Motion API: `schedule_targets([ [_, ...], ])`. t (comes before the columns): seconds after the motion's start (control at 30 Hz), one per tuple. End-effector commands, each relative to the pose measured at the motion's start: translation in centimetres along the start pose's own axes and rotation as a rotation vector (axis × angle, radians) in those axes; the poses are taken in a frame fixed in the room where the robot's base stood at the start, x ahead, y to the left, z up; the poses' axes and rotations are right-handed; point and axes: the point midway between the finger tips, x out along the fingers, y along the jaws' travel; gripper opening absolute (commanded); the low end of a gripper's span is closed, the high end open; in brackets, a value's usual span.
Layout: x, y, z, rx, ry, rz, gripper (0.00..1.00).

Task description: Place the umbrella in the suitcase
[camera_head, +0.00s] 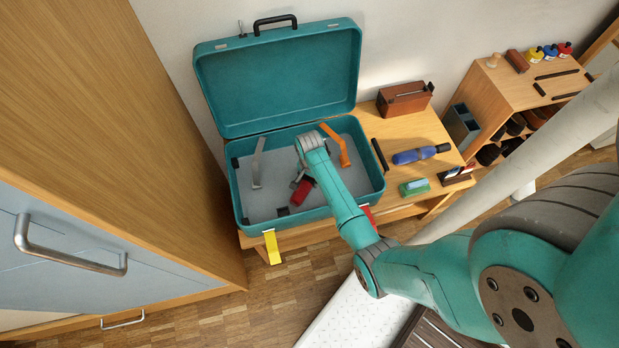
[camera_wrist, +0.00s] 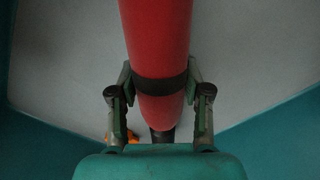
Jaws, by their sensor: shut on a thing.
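The teal suitcase (camera_head: 240,218) stands open on a wooden table, its lid (camera_head: 277,82) tilted back against the wall. A red umbrella (camera_wrist: 157,40) with a dark band lies between the two fingers of my gripper (camera_wrist: 160,88), which is shut on it. In the head view the red umbrella (camera_head: 301,191) shows partly, inside the suitcase outline over the grey lining. My arm covers the rest of it and my fingertips there. I cannot tell whether the umbrella touches the suitcase floor.
Orange (camera_head: 337,146) and grey (camera_head: 257,163) strips lie inside the suitcase. A yellow strap (camera_head: 272,247) hangs at its front. Right of it on the table are a blue item (camera_head: 416,155), a green box (camera_head: 414,187) and a brown box (camera_head: 405,99). A tall wooden cabinet (camera_head: 90,120) stands left.

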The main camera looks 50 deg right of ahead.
Motion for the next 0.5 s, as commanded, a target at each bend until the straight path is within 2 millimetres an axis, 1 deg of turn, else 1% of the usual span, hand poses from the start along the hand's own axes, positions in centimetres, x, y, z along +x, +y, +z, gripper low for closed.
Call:
schedule_targets([
  [0.03, 0.03, 0.0, 0.0, 0.0, 0.0, 0.0, 0.56],
  [0.07, 0.02, 0.0, 0.0, 0.0, 0.0, 0.0, 0.63],
  [0.1, 0.01, 0.0, 0.0, 0.0, 0.0, 0.0, 0.73],
  [0.4, -0.02, 0.0, 0.0, 0.0, 0.0, 0.0, 0.73],
  [0.5, -0.41, -0.03, -0.02, 0.0, 0.001, -0.001, 0.73],
])
